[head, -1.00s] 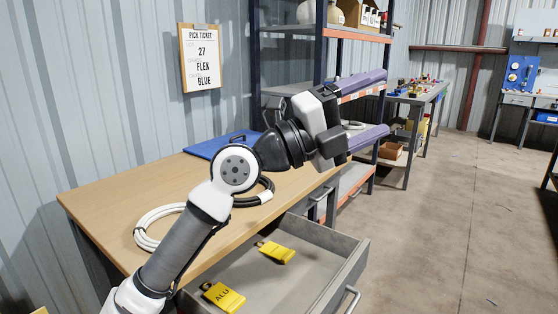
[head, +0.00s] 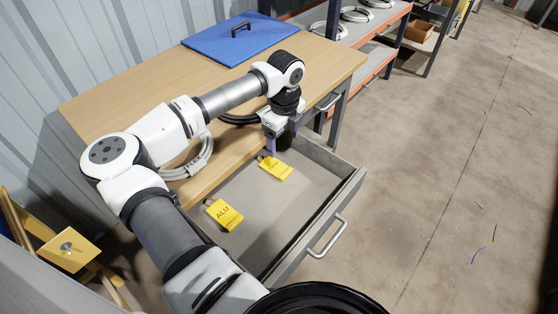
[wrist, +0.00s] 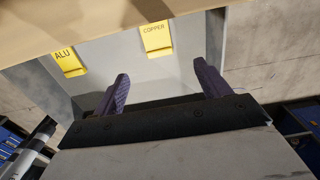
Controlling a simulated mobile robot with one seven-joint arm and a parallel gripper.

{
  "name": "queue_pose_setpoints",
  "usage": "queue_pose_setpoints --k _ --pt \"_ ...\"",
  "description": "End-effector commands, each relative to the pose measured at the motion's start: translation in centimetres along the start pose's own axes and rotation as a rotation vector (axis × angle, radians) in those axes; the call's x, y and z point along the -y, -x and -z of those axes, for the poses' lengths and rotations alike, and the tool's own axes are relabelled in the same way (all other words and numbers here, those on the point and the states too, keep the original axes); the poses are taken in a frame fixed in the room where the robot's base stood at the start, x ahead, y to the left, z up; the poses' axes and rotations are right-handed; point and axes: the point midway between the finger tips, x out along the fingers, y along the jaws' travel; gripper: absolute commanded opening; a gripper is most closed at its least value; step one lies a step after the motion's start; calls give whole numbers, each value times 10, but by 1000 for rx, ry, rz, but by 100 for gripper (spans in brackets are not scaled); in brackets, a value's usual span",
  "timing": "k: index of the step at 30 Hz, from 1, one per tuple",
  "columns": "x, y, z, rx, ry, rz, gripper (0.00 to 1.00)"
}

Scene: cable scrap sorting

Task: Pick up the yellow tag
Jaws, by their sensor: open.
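Two yellow tags lie in the open grey drawer (head: 268,218). The one marked ALU (head: 224,214) lies nearer the front left in the head view; it also shows in the wrist view (wrist: 69,63). The other tag (head: 275,168) lies farther back, and in the wrist view it reads COPPER (wrist: 156,39). My gripper (head: 270,148) is just beyond and above the COPPER tag in the head view. In the wrist view its two purple fingers (wrist: 163,82) are spread apart with nothing between them. The COPPER tag shows ahead of the fingertips, apart from them.
The drawer's walls and handle (head: 328,237) surround the tags. The wooden tabletop (head: 130,87) lies behind, with a blue board with a handle (head: 225,42) and a white cable coil labelled FLEX (head: 193,160). The floor at right is mostly clear.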

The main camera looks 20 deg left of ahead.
Motion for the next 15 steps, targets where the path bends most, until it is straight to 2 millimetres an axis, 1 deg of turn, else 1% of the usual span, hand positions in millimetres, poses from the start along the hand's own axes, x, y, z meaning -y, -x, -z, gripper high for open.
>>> queue_pose_setpoints --k 3,6,9,15 --pt "0 -24 2 -6 -1 0 75" --pt "0 -42 2 -5 -1 1 75" --pt "0 -55 1 -5 -1 2 75" --pt "0 -68 1 -5 -1 3 75"
